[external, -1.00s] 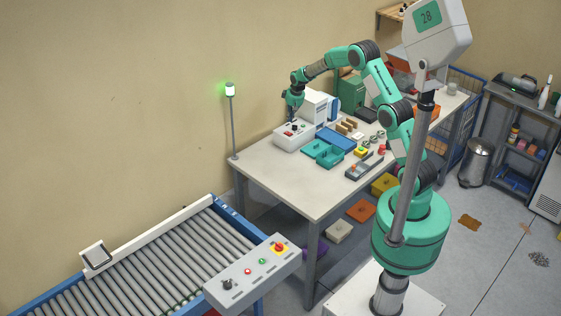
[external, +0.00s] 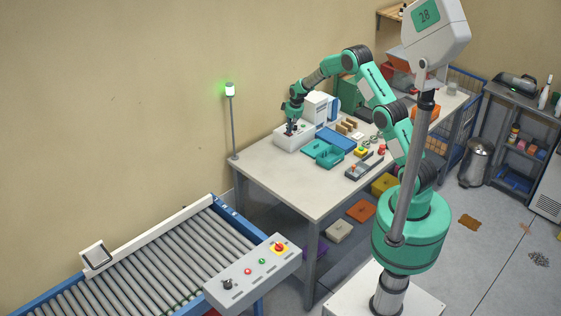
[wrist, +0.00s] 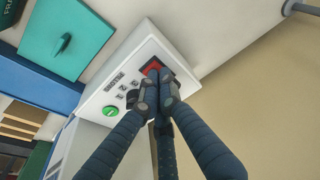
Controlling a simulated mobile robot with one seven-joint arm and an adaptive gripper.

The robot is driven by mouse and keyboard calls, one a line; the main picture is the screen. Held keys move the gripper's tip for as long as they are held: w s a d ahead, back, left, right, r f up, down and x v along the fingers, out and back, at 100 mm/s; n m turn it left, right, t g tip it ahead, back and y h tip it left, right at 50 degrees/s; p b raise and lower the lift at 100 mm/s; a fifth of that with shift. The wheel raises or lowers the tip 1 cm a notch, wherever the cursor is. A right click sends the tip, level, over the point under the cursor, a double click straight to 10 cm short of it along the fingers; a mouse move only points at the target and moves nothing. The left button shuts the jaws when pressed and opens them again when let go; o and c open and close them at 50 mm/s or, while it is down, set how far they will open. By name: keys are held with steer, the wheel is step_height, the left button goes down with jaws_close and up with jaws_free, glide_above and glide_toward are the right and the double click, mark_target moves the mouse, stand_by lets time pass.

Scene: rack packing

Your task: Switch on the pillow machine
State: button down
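The pillow machine (external: 288,141) is a white box with a sloped control panel at the back left of the table. In the wrist view its panel (wrist: 97,101) carries a red switch (wrist: 152,65) in a dark frame, a green round button (wrist: 110,112) and a dark knob (wrist: 131,98). My gripper (external: 290,132) points down at the panel. In the wrist view its fingertips (wrist: 157,76) are together with nothing between them, right over the red switch, and hide part of it. I cannot tell whether they touch or press it.
Teal trays (external: 329,155) and a blue tray (external: 335,138) lie just right of the machine. A green-lit signal post (external: 231,120) stands at the table's left corner. The front of the table (external: 290,185) is clear. A roller conveyor (external: 150,265) stands at front left.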

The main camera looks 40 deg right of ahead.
steer(key=shift+s+f+b, duration=0.2)
steer(key=shift+f+b, duration=0.25)
steer(key=shift+b, duration=0.1)
steer(key=shift+w+r, duration=0.15)
steer(key=shift+w, duration=0.1)
steer(key=shift+w+r, duration=0.15)
steer(key=shift+w, duration=0.4)
stand_by(0.3)
steer(key=shift+p+v, duration=0.35)
steer(key=shift+v, duration=0.55)
steer(key=s+v, duration=0.1)
steer(key=v, duration=1.1)
steer(key=shift+s+f, duration=0.3)
steer(key=shift+s, duration=0.1)
